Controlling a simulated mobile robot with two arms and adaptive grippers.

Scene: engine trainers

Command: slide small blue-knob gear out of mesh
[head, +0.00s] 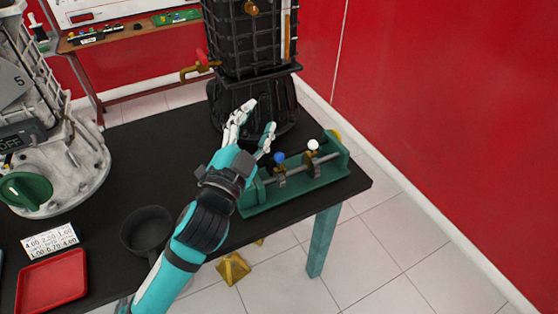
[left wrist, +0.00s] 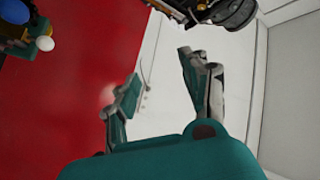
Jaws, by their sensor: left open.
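The blue knob (head: 279,157) of the small gear stands on a shaft in the green gear trainer (head: 300,190) at the table's right end. A white knob (head: 313,144) stands to its right on the same trainer. My left gripper (head: 258,122) is open, above and just behind-left of the blue knob, apart from it as far as I can tell. In the left wrist view the open fingers (left wrist: 165,75) hold nothing; the blue knob (left wrist: 12,10) and white knob (left wrist: 45,43) show at the upper left corner. The gear teeth are too small to make out. My right gripper is not in view.
A tall black engine (head: 250,45) stands behind my left gripper. A grey machine (head: 45,130) stands at the left. A dark bowl (head: 147,229), a number card (head: 50,240) and a red tray (head: 52,285) lie at the front left of the black table.

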